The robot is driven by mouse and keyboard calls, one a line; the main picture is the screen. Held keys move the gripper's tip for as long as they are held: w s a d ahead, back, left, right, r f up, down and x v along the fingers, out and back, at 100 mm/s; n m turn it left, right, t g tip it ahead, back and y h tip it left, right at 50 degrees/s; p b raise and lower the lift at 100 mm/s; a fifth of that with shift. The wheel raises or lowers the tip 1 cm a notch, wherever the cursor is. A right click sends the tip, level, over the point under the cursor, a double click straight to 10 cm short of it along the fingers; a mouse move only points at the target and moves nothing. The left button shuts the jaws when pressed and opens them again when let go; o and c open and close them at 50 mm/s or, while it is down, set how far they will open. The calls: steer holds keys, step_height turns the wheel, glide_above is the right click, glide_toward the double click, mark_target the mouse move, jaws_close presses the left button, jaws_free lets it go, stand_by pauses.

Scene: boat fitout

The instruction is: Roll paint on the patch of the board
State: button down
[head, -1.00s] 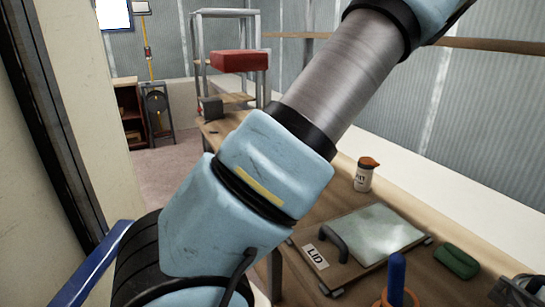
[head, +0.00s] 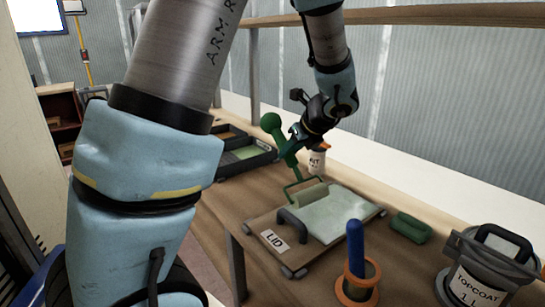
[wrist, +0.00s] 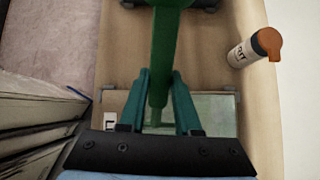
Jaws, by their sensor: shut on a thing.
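My gripper (head: 290,147) is shut on the green handle of a paint roller (head: 271,124). In the wrist view the handle (wrist: 161,50) runs between the two green fingers (wrist: 162,105). The roller's pale sleeve (head: 308,195) hangs at the far-left edge of the patch; I cannot tell whether it touches. The board (head: 262,257) lies flat on the bench, with a dark handle and a LID label. Its pale, shiny patch (head: 342,212) covers the right part. In the wrist view the patch (wrist: 220,112) is partly hidden by the fingers.
Dark trays (head: 250,160) stand behind the board on the wooden bench (head: 235,205). An orange-capped bottle (wrist: 252,47) stands near the wall side. A green block (head: 410,227), a blue-handled tool in an orange-rimmed holder (head: 356,265) and a TOPCOAT can (head: 485,272) stand right of the board.

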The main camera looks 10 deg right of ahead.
mark_target(295, 158)
steer(key=shift+n+y, duration=0.3)
steer(key=shift+n, duration=0.1)
steer(key=s, duration=0.1)
steer(key=s+d+r+b, duration=0.1)
steer(key=s+d, duration=0.1)
steer(key=shift+s+d+r, duration=0.2)
steer(key=shift+s+d, duration=0.05)
steer(key=shift+s, duration=0.05)
step_height(295, 158, down, 7)
steer(key=b, duration=0.7)
steer(key=shift+r, duration=0.1)
steer(key=shift+f, duration=0.4)
steer(key=shift+s+d+f+b, duration=0.2)
steer(key=shift+s+d, duration=0.1)
steer(key=shift+s, duration=0.25)
steer(key=shift+s+d+f+b, duration=0.15)
steer(key=shift+s+d, duration=0.1)
steer(key=shift+s, duration=0.3)
